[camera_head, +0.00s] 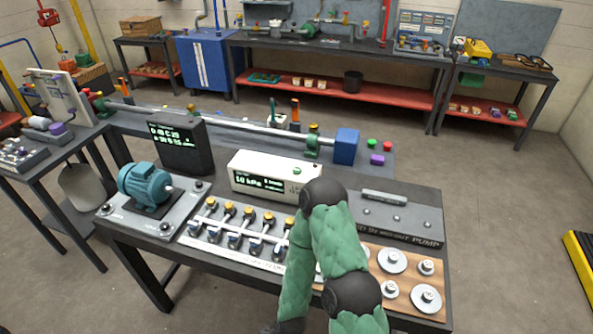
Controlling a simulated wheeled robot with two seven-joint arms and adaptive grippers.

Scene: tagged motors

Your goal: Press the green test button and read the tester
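The tester appears to be the white box (262,185) in the middle of the bench. Its dark screen (250,181) shows green-white text that looks like "10 kPa", with smaller text too small to read. A small green button (297,171) is on its top right. A bent arm of mine with green padding and black joints comes in from the bottom, in front of the tester's right end. Its bend is close to the box, but I cannot tell whether they touch. Neither gripper shows; the lower end of this arm runs out at the bottom edge.
A teal motor (146,186) on a grey plate stands at the left. Behind it is a black display box (177,146) with green text. A row of yellow-capped valves (229,210) is in front of the tester. Round metal discs (393,260) lie on a wooden board at the right.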

